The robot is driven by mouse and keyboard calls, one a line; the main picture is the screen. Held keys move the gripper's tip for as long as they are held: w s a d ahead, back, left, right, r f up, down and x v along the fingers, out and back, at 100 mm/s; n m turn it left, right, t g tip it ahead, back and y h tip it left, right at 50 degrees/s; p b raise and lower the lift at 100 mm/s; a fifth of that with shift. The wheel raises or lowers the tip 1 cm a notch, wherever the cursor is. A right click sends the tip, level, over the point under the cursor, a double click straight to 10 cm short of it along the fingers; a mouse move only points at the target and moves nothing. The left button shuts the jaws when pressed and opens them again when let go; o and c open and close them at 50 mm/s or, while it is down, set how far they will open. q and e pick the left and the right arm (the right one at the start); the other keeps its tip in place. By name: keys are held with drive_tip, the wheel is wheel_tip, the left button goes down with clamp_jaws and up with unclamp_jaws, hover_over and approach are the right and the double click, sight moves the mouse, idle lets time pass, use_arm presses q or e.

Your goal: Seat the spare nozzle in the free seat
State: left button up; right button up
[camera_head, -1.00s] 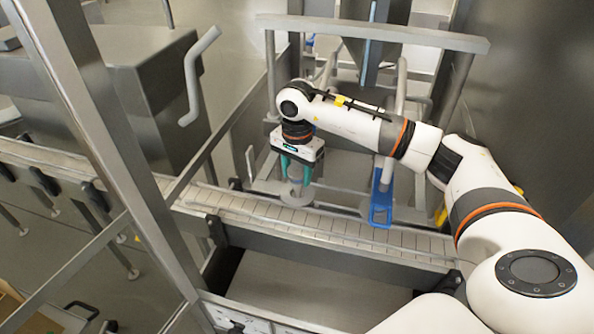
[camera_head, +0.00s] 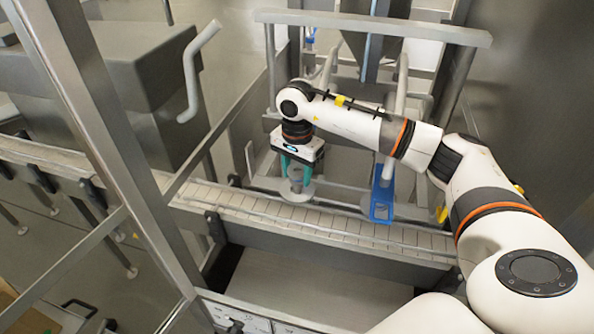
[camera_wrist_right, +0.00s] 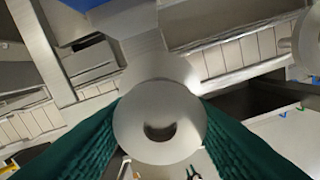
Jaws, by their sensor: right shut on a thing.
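My right gripper (camera_head: 297,178) points down over the conveyor. Its teal fingers are closed on a grey nozzle (camera_head: 297,188) with a round flange. In the right wrist view the nozzle (camera_wrist_right: 160,125) sits between the two fingers, its flange facing the camera with a dark opening. In the head view the flange appears low, close to the conveyor belt; I cannot tell whether it touches anything. The free seat cannot be made out clearly; the gripper and nozzle may cover it. My left gripper is not in view.
The slatted conveyor (camera_head: 340,228) runs across under the gripper. A blue bracket-like part (camera_head: 382,205) hangs right of it. A grey overhead rail (camera_head: 400,30) and a steel hopper (camera_head: 375,50) stand behind. A steel post (camera_head: 110,150) rises at the left.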

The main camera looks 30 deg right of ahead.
drive_tip(key=shift+f, duration=0.15)
drive_tip(key=shift+f+b, duration=0.35)
drive_tip(key=shift+b, duration=0.1)
drive_tip(key=shift+f+b, duration=0.7)
drive_tip(key=shift+f, duration=0.1)
drive_tip(key=o, duration=1.2)
drive_tip(key=shift+c, duration=0.2)
drive_tip(key=shift+o, duration=0.3)
drive_tip(key=o, duration=0.4)
